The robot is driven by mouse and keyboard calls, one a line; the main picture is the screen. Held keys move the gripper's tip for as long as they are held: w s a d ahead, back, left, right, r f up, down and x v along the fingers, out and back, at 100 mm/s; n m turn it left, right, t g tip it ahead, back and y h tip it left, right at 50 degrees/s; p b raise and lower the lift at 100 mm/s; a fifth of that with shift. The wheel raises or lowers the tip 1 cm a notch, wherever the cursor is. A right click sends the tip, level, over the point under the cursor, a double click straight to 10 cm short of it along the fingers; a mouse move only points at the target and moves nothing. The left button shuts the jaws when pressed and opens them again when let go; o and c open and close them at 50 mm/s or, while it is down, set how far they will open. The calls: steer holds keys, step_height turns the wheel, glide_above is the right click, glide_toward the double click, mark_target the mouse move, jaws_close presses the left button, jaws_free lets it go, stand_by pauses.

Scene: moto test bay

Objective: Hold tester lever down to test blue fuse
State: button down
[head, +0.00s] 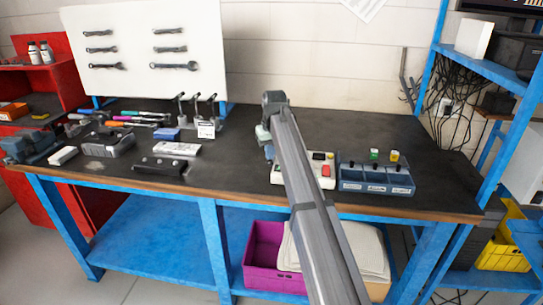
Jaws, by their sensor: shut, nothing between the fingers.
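A cream box (315,183), which looks like the tester, sits near the front edge of the bench. It has a red square and small dark and coloured parts on top. My arm crosses in front of it and hides its middle. I cannot make out the lever or a blue fuse. My gripper (264,142) points down at the far end of the arm, just left of and behind the cream box. It is shut and mostly hidden by the arm. Whether it touches anything is unclear.
A blue-grey tray (365,186) with labelled compartments stands right of the cream box, with small green (374,154) and yellow (394,156) pieces at its back. Tools and small boxes crowd the bench's left half. The bench's back right (350,125) is clear.

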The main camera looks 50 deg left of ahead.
steer(key=shift+s+d+f, duration=0.1)
steer(key=shift+f, duration=0.5)
steer(key=shift+s+d+f, duration=0.1)
steer(key=shift+f, duration=0.45)
stand_by(0.5)
steer(key=shift+r, duration=0.1)
stand_by(1.6)
steer(key=shift+r, duration=4.45)
